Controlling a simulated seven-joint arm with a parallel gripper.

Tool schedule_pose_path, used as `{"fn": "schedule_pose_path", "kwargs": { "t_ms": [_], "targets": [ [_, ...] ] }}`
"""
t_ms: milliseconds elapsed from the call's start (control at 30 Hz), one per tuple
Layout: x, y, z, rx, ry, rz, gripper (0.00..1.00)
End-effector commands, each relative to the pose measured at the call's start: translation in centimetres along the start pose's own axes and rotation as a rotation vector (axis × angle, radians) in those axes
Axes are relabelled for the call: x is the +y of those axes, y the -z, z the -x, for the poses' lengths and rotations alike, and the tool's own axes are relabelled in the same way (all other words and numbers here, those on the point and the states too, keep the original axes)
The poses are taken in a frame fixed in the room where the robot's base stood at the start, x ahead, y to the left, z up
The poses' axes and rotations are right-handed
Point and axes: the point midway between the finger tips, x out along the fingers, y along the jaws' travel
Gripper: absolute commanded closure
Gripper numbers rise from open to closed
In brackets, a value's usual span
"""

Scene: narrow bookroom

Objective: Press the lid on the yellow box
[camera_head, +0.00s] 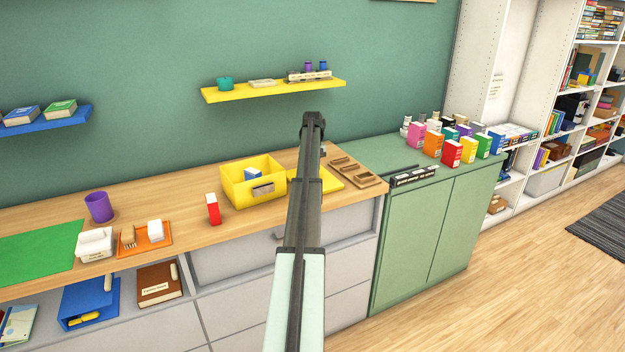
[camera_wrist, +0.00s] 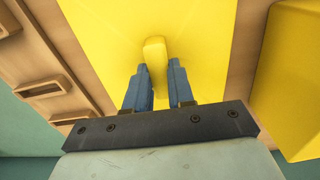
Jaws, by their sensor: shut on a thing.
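The yellow box (camera_head: 238,192) stands open on the wooden counter, with a blue and white thing inside and a label on its front. The flat yellow lid (camera_head: 333,178) is beside it on the right, partly hidden by my arm. The lid (camera_wrist: 110,30) fills the middle of the wrist view, with the box (camera_wrist: 292,90) to its right. My gripper (camera_wrist: 159,68) is shut on the lid's yellow knob (camera_wrist: 154,48), one finger on each side. In the head view my arm hides the fingers. I cannot tell whether the lid touches the counter.
A wooden tray with slots (camera_head: 356,172) lies close to the lid on the right. A red and white carton (camera_head: 213,209) stands left of the box. A yellow shelf (camera_head: 275,90) hangs above. A purple cup (camera_head: 99,207) is farther left.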

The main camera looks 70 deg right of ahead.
Motion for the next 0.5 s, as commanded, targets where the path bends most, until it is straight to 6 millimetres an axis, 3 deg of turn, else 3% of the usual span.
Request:
{"fn": "schedule_pose_path", "kwargs": {
  "t_ms": [267, 500],
  "targets": [
    [0.0, 0.0, 0.2, 0.000, 0.000, 0.000, 1.00],
    [0.0, 0.1, 2.3, 0.001, -0.001, 0.000, 1.00]
  ]
}}
